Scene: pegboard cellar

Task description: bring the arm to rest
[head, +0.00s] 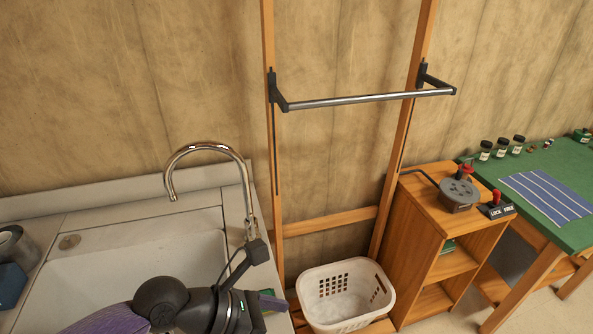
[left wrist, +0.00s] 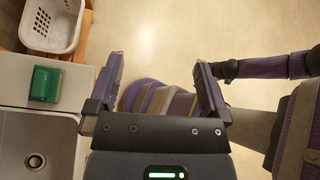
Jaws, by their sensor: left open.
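My left arm comes in at the bottom of the head view, over the front of the sink counter. Its gripper (head: 272,301) is at the counter's right end, left of the white basket. In the left wrist view the two purple fingers of the left gripper (left wrist: 158,62) stand wide apart with nothing held between them. Beyond them show the pale floor and a rounded purple and tan banded part of my body. Part of my other arm shows at the right of that view, but its gripper is not visible.
A sink (head: 140,265) with a tall faucet (head: 210,148) is at left. A green block (left wrist: 45,84) lies on the counter edge near my gripper. A white basket (head: 347,295) stands below a metal bar (head: 365,98). A wooden cabinet (head: 425,215) and green table (head: 560,225) are right.

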